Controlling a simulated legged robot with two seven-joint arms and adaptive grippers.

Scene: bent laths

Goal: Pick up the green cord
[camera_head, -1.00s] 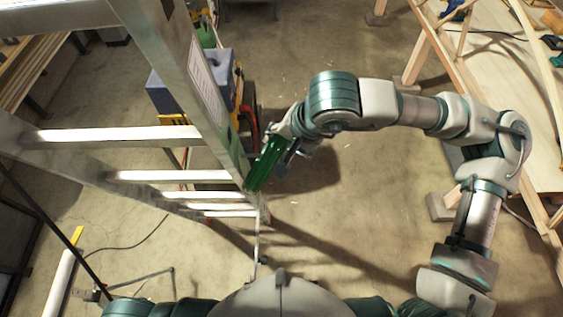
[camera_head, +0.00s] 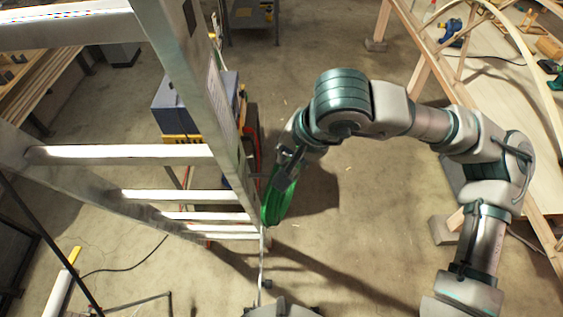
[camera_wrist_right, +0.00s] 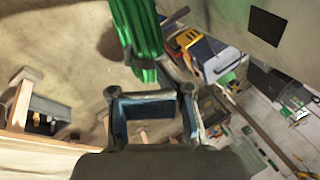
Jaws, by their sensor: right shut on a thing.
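The green cord (camera_head: 278,200) is a bundled hank of bright green strands. In the head view it hangs below my right gripper (camera_head: 287,160), close beside the ladder's right rail; I cannot tell whether it touches the rail. My right gripper is shut on the upper part of the cord. In the right wrist view the cord (camera_wrist_right: 138,38) runs from the top edge down to just beyond the gripper (camera_wrist_right: 152,100). The exact grip is partly hidden by the fingers. My left gripper is not in view.
A metal stepladder (camera_head: 185,75) stands at the left, its rungs reaching across. A dark box with a yellow base (camera_head: 190,105) sits behind its rail. A wooden workbench (camera_head: 490,75) with curved laths is at the right. The floor between (camera_head: 350,220) is clear.

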